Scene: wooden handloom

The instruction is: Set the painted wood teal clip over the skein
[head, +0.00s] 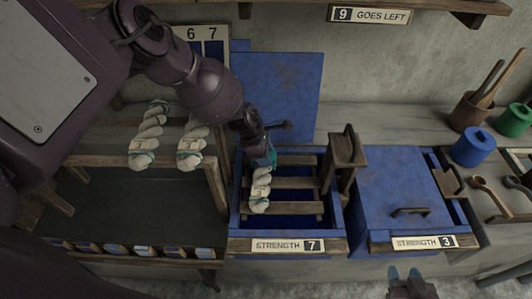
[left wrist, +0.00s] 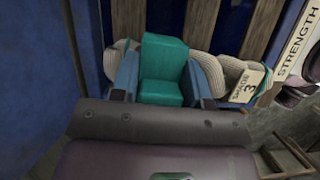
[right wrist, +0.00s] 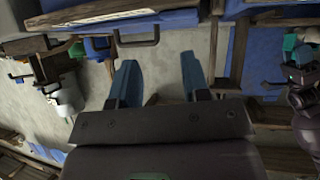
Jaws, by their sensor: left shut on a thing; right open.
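The teal clip (left wrist: 163,68) is a blocky teal piece between the blue fingers of my left gripper (left wrist: 164,82), which is shut on it. In the head view, my left gripper (head: 265,152) reaches down into the open blue box with the clip at the upper end of the white skein (head: 260,194). The skein, tagged "shade 3" in the left wrist view (left wrist: 233,72), shows on both sides of the clip. I cannot tell whether the clip is seated around it. My right gripper (head: 405,277) is open and empty at the bottom edge; its fingers also show in the right wrist view (right wrist: 158,80).
The skein lies on wooden slats inside the box labelled "strength 7" (head: 288,245), its blue lid (head: 283,95) raised behind. A closed "strength 3" box (head: 400,185) stands to the right. Two more skeins (head: 150,130) (head: 192,140) hang on the left rack. Spools and ladles lie far right.

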